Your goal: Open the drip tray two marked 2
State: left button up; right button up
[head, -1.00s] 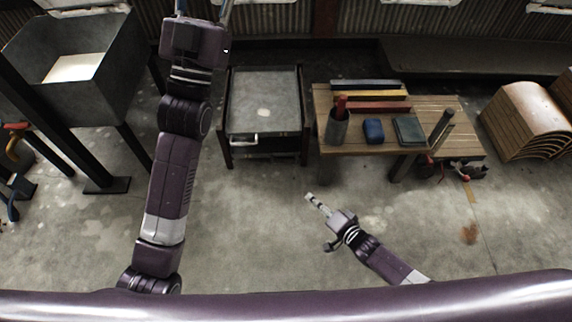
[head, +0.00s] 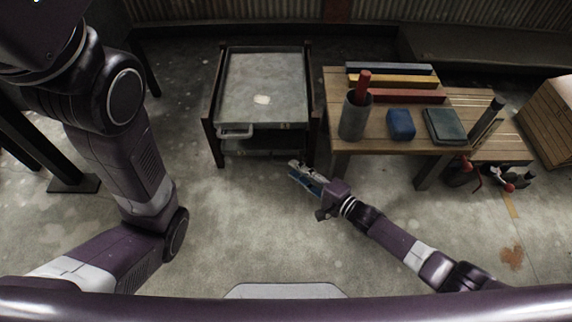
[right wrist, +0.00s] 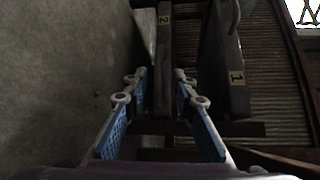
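A dark-framed rack (head: 312,100) holds drip trays. Its top tray (head: 265,75) is grey with a pale patch and a light handle at the front left. In the right wrist view, the drip tray marked 2 (right wrist: 162,55) shows as a dark front beyond and between my fingers. The tray marked 1 (right wrist: 228,60) is to its right. My right gripper (head: 294,170) is in front of the rack's lower right side; in the wrist view its blue-padded fingers (right wrist: 160,88) are apart, with nothing visibly clamped. My left gripper is out of view; only its arm shows.
A wooden table (head: 360,140) stands right of the rack, with a grey cup (head: 355,118), a blue block (head: 400,124) and coloured bars. A dark post (head: 40,150) stands at left. The floor (head: 245,230) before the rack is clear.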

aim_at(286, 162)
jog(key=b+x, duration=0.2)
jog(key=x, duration=0.2)
jog(key=shift+a+f, duration=0.1)
jog(key=shift+f, duration=0.1)
jog(key=shift+w+a+r+b, duration=0.1)
jog(key=shift+w+a+b, duration=0.25)
jog(key=shift+w+a, duration=0.1)
grip_shut()
